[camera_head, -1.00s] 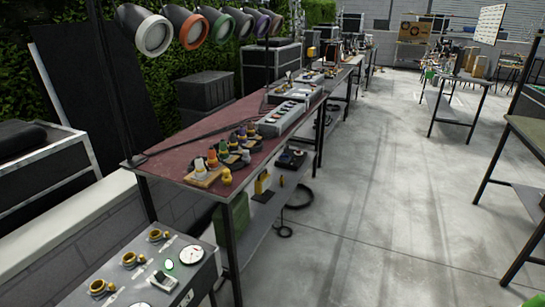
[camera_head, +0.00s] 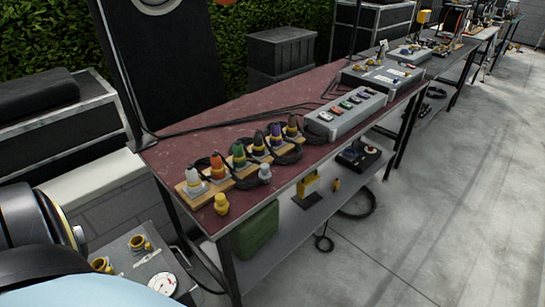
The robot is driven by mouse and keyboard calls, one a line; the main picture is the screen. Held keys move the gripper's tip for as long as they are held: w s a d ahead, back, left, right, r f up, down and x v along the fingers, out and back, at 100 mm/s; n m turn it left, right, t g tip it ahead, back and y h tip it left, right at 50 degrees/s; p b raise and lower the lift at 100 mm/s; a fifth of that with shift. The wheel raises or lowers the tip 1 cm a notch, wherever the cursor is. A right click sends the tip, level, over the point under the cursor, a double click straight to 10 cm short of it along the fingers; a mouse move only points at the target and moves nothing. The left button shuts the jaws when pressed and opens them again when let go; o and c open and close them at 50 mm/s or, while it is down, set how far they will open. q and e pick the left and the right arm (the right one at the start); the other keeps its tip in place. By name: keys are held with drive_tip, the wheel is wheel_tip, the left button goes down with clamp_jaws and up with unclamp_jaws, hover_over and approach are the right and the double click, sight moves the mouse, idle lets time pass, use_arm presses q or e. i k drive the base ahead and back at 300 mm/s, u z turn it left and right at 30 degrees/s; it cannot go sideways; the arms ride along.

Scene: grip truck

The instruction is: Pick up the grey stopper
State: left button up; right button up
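A small grey stopper (camera_head: 265,173) stands on the dark red table top (camera_head: 290,100), near its front edge. It is just in front of the row of coloured plugs and their black cables. A yellow stopper (camera_head: 221,204) of similar shape stands closer to me at the table's near corner. A part of my own body fills the lower left corner. Neither of my grippers is in view.
A grey switch box (camera_head: 345,116) lies farther along. The lower shelf holds a green box (camera_head: 256,229). Open floor (camera_head: 410,220) lies to the right.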

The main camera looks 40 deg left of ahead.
sight(265, 175)
drive_tip(key=u, duration=1)
drive_tip(key=i, duration=1)
drive_tip(key=u, duration=1.1)
